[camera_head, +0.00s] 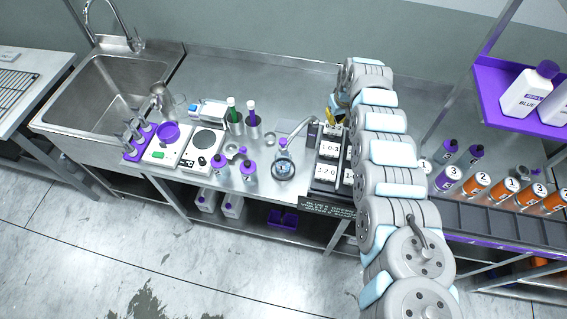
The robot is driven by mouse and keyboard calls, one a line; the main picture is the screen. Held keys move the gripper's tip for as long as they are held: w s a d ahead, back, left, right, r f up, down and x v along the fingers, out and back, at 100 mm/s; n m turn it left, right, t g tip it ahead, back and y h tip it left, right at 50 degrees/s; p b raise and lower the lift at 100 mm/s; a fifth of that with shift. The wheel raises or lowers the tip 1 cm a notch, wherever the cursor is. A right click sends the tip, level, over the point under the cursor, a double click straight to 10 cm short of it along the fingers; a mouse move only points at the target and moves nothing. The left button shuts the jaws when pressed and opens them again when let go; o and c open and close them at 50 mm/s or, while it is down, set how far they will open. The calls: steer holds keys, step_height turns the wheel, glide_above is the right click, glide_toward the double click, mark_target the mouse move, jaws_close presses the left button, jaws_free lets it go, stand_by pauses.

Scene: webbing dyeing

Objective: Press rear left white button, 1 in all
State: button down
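A dark counter unit (318,188) stands on the right part of the steel bench. White number panels (329,150) show on its left side, one behind the other, with another partly visible at right. My arm hides much of its right side. Small parts show around the panels, but I cannot pick out the rear left white button. My arm reaches over the bench from the lower right and bends down at the back. My gripper (334,116) is near the unit's rear edge, small and mostly hidden. I cannot tell whether it is open or touches anything.
Left of the unit stand a glass flask (283,166), purple-capped bottles (248,171), tubes in metal cups (252,122) and scales (203,148). A sink (105,90) is at far left. A rack of numbered bottles (480,215) and a purple shelf (490,85) are right of my arm.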

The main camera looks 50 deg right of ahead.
mark_target(334, 128)
steer(key=shift+f, duration=0.15)
steer(key=shift+f+b, duration=1.45)
steer(key=shift+f, duration=0.75)
steer(key=shift+r, duration=0.15)
steer(key=shift+r+p, duration=2.2)
steer(key=shift+r+p, duration=0.5)
steer(key=shift+r, duration=0.1)
step_height(334, 128, up, 5)
steer(key=shift+f+p, duration=0.1)
steer(key=shift+p, duration=1.15)
